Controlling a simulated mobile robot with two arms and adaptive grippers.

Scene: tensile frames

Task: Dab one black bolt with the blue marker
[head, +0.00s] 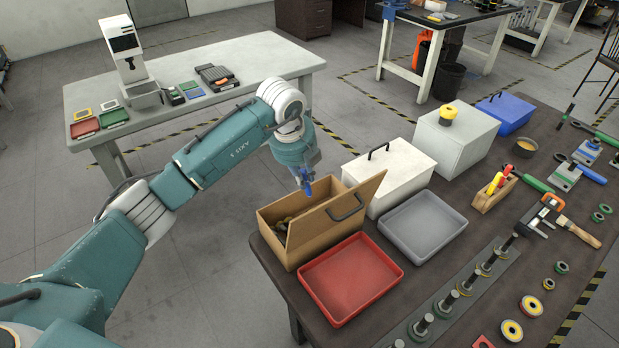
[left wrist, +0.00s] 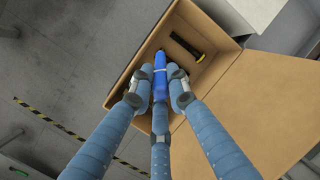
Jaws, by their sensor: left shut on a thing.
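My left gripper (head: 304,174) is over the brown box (head: 310,246) in the head view. It is shut on the blue marker (left wrist: 160,73), which sticks out past the fingertips (left wrist: 158,92) in the left wrist view. The marker (head: 308,188) is small and partly hidden by the fingers in the head view. Several black bolts (head: 467,286) stand upright in a row on a grey strip (head: 440,325) at the right, well apart from the gripper. My right gripper is not in view.
The box's hinged lid (head: 335,212) is tilted open. A black and yellow tool (left wrist: 187,47) lies inside. A red tray (head: 350,282), a grey tray (head: 423,228) and a white box (head: 390,180) stand beside it. A caddy (head: 493,193) and loose tools lie further right.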

